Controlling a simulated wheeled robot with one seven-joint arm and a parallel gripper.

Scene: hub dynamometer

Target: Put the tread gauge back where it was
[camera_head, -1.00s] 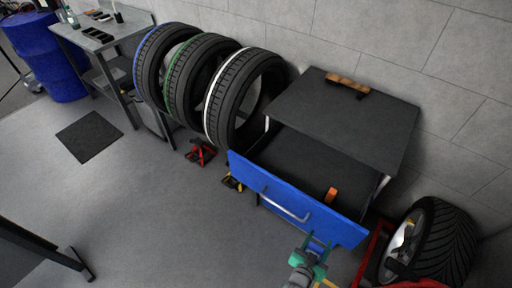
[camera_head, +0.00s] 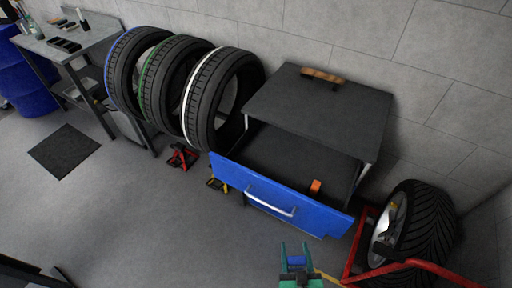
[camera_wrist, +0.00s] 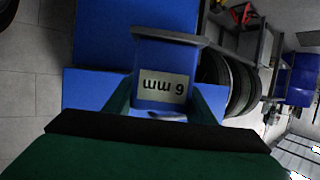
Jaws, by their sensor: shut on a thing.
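My gripper (camera_head: 295,246) is shut on a blue block with a pale label reading "6 mm", which I take to be the tread gauge (camera_wrist: 162,75). A small blue part of it shows between the green fingers in the head view (camera_head: 297,260). A grey edge crosses its far end in the wrist view. The gripper is in front of the blue-fronted drawer (camera_head: 240,182), apart from its face in the head view. The drawer is pulled open under a dark cabinet top (camera_head: 318,110). A small orange object (camera_head: 315,186) is inside the drawer near its front.
A brown-handled tool (camera_head: 322,76) lies on the cabinet top. Three tyres (camera_head: 212,100) stand to its left. A wheel (camera_head: 415,235) with a red frame (camera_head: 362,243) is close on the right. Red (camera_head: 182,156) and yellow items lie low by the tyres.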

